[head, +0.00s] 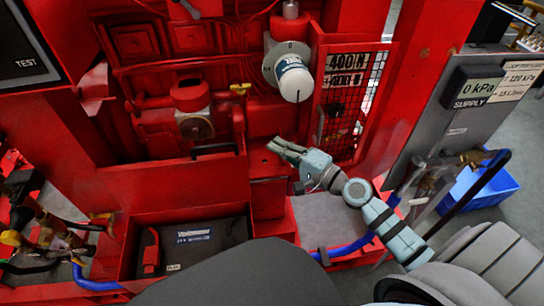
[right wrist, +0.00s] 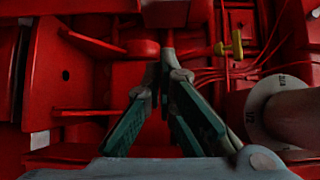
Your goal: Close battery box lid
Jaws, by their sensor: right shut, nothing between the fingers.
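The battery box (head: 120,262) is a red open-topped box at the lower left of the head view. A dark battery (head: 195,243) with a label shows inside it. A red panel (head: 170,188) stands raised behind the box and looks like its open lid. A black handle (head: 214,149) shows at the panel's top edge. My right gripper (head: 277,145) is right of the handle and apart from it, in front of the red engine frame. In the right wrist view its fingers (right wrist: 166,62) meet at the tips with nothing between them. My left gripper is not in view.
A white filter (head: 292,78) and a mesh guard (head: 345,105) are above and right of my right gripper. A grey supply panel (head: 465,110) and a blue crate (head: 480,187) are further right. Valves and hoses (head: 50,240) crowd the left of the box.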

